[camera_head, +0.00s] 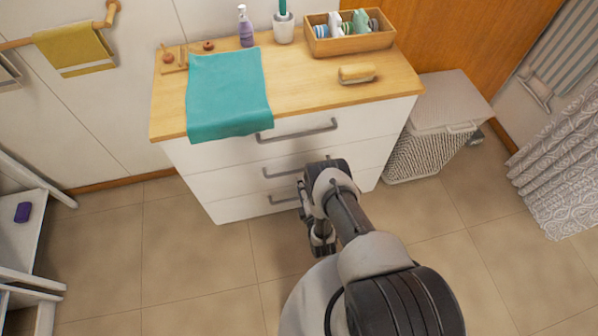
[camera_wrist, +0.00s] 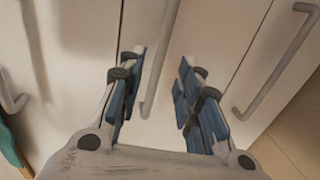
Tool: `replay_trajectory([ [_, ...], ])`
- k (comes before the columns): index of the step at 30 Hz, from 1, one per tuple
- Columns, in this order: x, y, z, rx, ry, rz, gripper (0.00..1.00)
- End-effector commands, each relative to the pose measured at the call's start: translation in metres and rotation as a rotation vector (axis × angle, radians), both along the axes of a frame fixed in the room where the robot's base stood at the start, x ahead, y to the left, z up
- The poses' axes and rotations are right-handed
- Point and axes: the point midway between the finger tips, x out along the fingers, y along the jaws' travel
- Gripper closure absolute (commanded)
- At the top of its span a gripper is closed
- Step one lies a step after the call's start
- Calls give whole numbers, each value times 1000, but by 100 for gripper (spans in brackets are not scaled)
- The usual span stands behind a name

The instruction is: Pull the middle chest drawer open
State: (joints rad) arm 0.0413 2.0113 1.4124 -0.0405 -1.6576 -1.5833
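The white chest (camera_head: 205,155) has three drawers with grey bar handles, and all look shut. The middle drawer (camera_head: 232,180) has its handle (camera_head: 280,173) partly hidden behind my arm. In the wrist view, the middle handle (camera_wrist: 156,65) runs between the blue-padded fingers of my gripper (camera_wrist: 159,62). The gripper is open, with a gap on both sides of the bar. Whether the bar is within finger reach is hard to tell. The top handle (camera_wrist: 9,92) shows at left and the bottom handle (camera_wrist: 280,62) at right.
A teal towel (camera_head: 227,95) hangs over the chest top's front edge. A laundry basket (camera_head: 425,150) is close on the right. The floor before the chest is clear.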

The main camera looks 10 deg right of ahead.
Motion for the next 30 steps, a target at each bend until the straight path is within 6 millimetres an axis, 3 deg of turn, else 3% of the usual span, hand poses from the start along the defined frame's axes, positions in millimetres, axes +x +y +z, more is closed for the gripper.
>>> replay_trajectory([
  [6, 46, 0, -12, 0, -3, 1, 68],
  [12, 72, 0, -17, 1, -1, 1, 68],
  [25, 82, 0, -17, 1, 1, 0, 68],
  [30, 82, 0, -17, 1, 1, 0, 79],
])
